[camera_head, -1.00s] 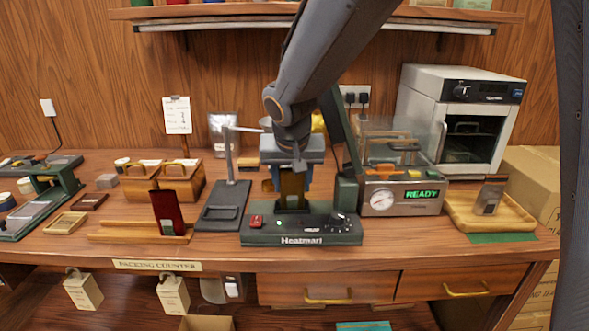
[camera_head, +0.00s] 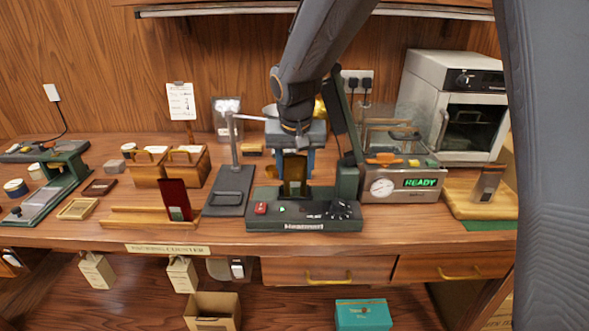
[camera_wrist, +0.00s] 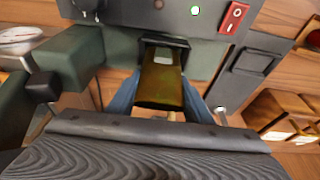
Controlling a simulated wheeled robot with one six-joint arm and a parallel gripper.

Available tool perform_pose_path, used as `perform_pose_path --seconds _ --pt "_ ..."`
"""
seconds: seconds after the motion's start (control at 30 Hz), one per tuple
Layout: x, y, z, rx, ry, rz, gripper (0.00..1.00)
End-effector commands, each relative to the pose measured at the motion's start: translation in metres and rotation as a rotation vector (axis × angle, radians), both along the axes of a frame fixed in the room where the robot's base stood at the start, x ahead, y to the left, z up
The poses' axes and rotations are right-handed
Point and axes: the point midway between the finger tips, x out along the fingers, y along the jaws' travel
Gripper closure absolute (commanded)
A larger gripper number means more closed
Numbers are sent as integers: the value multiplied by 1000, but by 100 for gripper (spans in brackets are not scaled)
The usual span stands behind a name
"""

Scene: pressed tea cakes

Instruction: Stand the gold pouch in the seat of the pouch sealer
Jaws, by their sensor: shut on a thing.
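The gold pouch (camera_head: 295,174) is upright, its lower end at the seat of the dark green pouch sealer (camera_head: 262,222). My gripper (camera_head: 295,164) is shut on it, with a blue finger on each side. In the wrist view the pouch (camera_wrist: 160,85) lies between the fingers of my gripper (camera_wrist: 160,100). Its far end meets a dark-framed slot (camera_wrist: 166,41) in the sealer (camera_wrist: 130,18). Whether it is fully down in the slot is hidden.
A dark red pouch (camera_head: 175,200) stands in a wooden rack (camera_head: 130,220) at left. A dark stand with a post (camera_head: 228,200) is close left of the sealer. A steel machine reading READY (camera_head: 400,188) is close on the right.

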Motion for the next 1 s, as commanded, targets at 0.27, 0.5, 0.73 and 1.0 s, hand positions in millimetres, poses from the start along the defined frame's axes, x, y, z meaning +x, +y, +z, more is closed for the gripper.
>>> perform_pose_path --seconds 0.27,0.5,0.73,1.0 --pt "0 1 -5 0 0 1 41" --pt "0 1 -5 0 0 1 35" --pt "-1 1 5 1 -1 1 35" --pt "-39 2 13 0 -1 4 35"
